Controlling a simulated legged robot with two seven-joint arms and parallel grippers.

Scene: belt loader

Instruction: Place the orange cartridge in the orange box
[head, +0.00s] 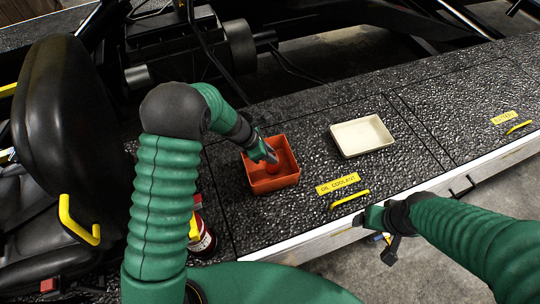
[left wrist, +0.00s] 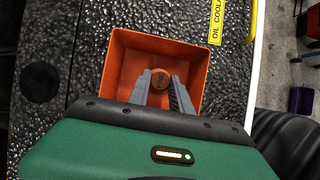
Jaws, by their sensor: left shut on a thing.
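The orange box (head: 283,181) is a small open tray on the black textured deck; it also shows in the left wrist view (left wrist: 192,54). My left gripper (head: 269,156) reaches down into the box and is shut on the orange cartridge (left wrist: 152,89). The cartridge's round end shows between the fingers, inside the box walls. The fingers hide part of it, and I cannot tell whether it touches the box floor. My right gripper (head: 378,234) is by the deck's front edge, apart from the box; its jaw opening is unclear.
A cream tray (head: 361,136) stands to the right of the orange box and looks empty. A yellow oil coolant label (head: 338,184) and a yellow handle (head: 350,199) lie in front. A black seat (head: 66,130) stands at left.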

